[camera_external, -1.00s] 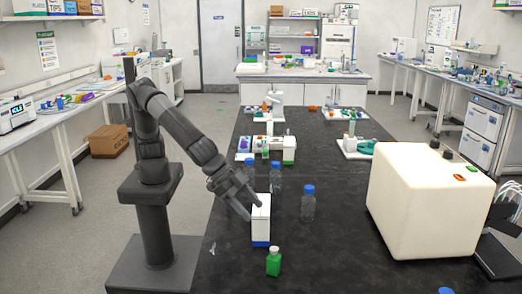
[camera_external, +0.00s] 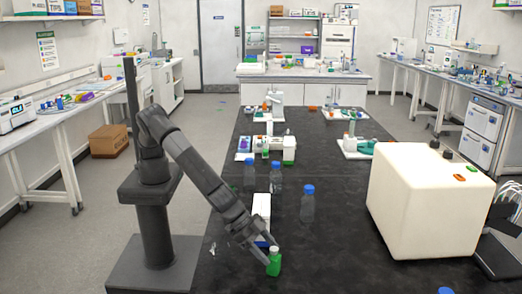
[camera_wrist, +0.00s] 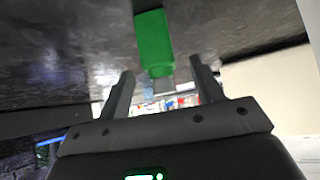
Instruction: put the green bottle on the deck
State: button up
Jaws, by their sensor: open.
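In the wrist view the green bottle (camera_wrist: 153,42) shows just beyond and between the two open fingers of my gripper (camera_wrist: 158,78). I cannot tell whether a finger touches it. A white box-shaped device (camera_external: 262,206) with a blue base stands just behind, partly hidden by my gripper. I cannot tell for certain which thing is the deck.
A large cream machine (camera_external: 420,205) fills the bench's right side. Small white stations (camera_external: 355,148) stand farther back. The black bench (camera_external: 335,255) is bare right of the green bottle.

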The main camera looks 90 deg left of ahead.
aim_at(274, 256)
jog(key=x, duration=0.3)
jog(key=shift+w, duration=0.15)
